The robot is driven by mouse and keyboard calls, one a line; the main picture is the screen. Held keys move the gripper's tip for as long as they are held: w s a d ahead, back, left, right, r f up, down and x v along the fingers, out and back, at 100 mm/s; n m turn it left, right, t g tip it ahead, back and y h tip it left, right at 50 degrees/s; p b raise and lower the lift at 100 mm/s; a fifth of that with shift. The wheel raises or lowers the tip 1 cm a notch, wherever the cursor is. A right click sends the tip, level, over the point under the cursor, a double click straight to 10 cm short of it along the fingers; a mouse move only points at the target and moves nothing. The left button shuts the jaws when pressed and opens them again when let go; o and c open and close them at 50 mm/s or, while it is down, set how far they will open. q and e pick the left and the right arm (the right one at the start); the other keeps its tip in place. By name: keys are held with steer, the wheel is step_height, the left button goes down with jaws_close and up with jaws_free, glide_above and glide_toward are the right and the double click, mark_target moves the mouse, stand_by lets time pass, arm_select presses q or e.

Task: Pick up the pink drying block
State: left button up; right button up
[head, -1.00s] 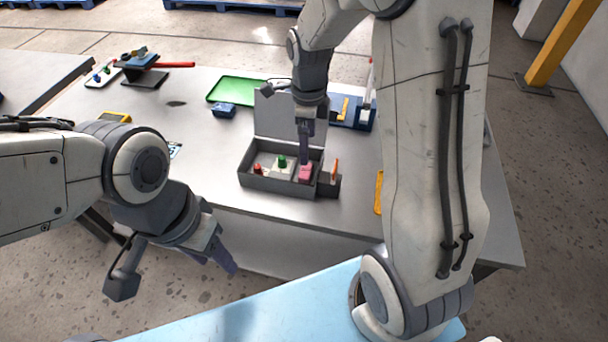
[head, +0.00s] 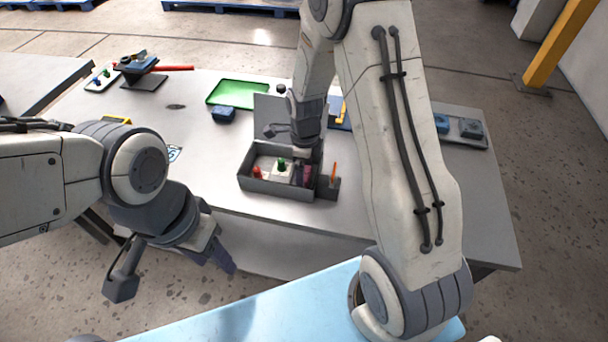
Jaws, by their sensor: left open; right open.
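The pink drying block (head: 307,175) sits in the right compartment of a grey open box (head: 275,188) on the table. It is partly hidden by my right gripper (head: 298,178). The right gripper points down into that compartment, with its purple fingers at the block. The fingers are open, but I cannot tell whether they touch the block. My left gripper (head: 222,258) is open and empty, in front of the table's near edge, well away from the box.
A red piece (head: 257,172) and a green piece (head: 281,163) stand in the box's left part. An orange item (head: 334,172) stands in a small holder at the box's right. A green tray (head: 236,92) and a blue block (head: 223,113) lie behind.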

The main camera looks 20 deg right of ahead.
steer(key=c, duration=1.3)
steer(key=shift+r, duration=0.1)
